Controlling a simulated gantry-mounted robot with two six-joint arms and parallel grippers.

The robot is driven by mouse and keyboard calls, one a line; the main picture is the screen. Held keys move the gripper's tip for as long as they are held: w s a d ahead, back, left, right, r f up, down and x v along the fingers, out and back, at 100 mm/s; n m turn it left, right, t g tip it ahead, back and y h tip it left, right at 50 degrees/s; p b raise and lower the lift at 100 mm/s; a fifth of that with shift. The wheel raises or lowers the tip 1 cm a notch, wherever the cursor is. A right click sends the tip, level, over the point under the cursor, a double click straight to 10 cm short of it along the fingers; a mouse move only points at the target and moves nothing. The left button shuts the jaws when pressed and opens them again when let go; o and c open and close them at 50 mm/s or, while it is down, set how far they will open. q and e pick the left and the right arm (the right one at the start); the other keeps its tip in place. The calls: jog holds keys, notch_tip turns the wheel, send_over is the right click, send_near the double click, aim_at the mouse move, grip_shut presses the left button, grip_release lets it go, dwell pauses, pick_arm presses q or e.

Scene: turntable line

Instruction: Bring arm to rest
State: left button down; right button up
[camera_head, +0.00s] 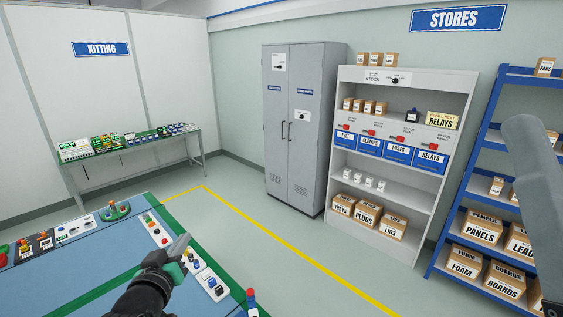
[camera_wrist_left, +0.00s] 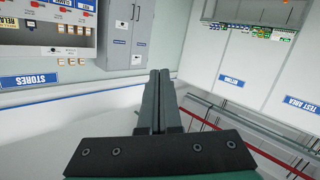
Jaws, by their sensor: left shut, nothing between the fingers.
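My left gripper (camera_head: 182,243) reaches in from the bottom of the head view, above the right part of the blue-topped table (camera_head: 95,262). In the left wrist view my left gripper (camera_wrist_left: 159,74) has its two dark fingers together, with nothing between them. It points out into the room and touches nothing that I can see. A grey link, apparently of my right arm (camera_head: 535,180), crosses the right edge of the head view. The right gripper is outside both views.
Switch and button panels lie on the table, one strip (camera_head: 155,230) close by the left gripper. A grey cabinet (camera_head: 290,130), a white shelf unit (camera_head: 405,197) and a blue rack (camera_head: 470,165) stand against the wall. Floor beyond the yellow line (camera_head: 300,262) is clear.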

pick_arm(q)
jog(key=s+d+r+m+t+h, duration=0.1)
jog(key=s+d+r+t, duration=0.15)
jog(key=r, duration=0.45)
jog(key=s+d+r+t, duration=0.2)
jog(key=s+r, duration=0.1)
jog(key=r, duration=0.5)
jog(key=s+d+r+m+t+h+p, duration=0.2)
jog(key=s+r+m+t, duration=0.35)
jog(key=s+r, duration=1.45)
notch_tip(320, 180, up, 10)
jog(key=n+t+p, duration=0.1)
jog(key=p, duration=0.9)
jog(key=shift+f+n+t, duration=0.2)
jog(key=shift+n+t, duration=0.1)
jog(key=shift+n, duration=0.05)
jog(key=shift+w+a, duration=0.1)
